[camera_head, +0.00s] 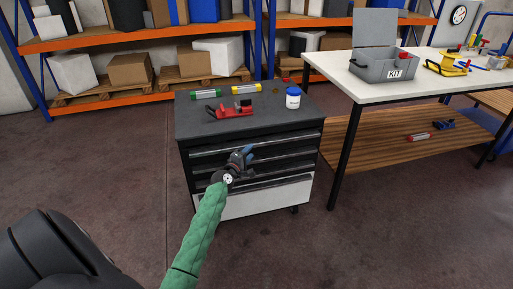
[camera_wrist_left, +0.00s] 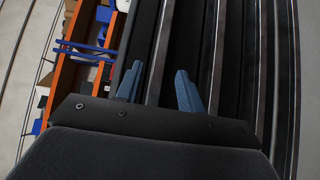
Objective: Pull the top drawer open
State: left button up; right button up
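The dark drawer cabinet (camera_head: 190,125) stands in the middle of the head view. Its top drawer (camera_head: 290,142) has a long light metal handle strip and looks shut. My left gripper (camera_head: 247,152) is at the upper drawer fronts, its blue fingers towards the cabinet. In the left wrist view the two fingers (camera_wrist_left: 160,90) are spread apart. A light strip (camera_wrist_left: 162,45) runs into the space between them, apparently the top handle. I cannot tell whether they touch it. My right gripper is not in view.
On the cabinet top lie a red tool (camera_head: 232,111), a green tube (camera_head: 206,94), a yellow tube (camera_head: 246,88) and a white jar with a blue lid (camera_head: 293,98). A workbench (camera_head: 400,88) stands close on the right. The floor (camera_head: 110,165) left of the cabinet is clear.

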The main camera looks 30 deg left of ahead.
aim_at(256, 146)
pick_arm(q)
jog(key=shift+w+a, duration=0.15)
jog(key=shift+w, duration=1.4)
jog(key=shift+w+a, duration=0.1)
jog(key=shift+w, duration=1.45)
grip_shut()
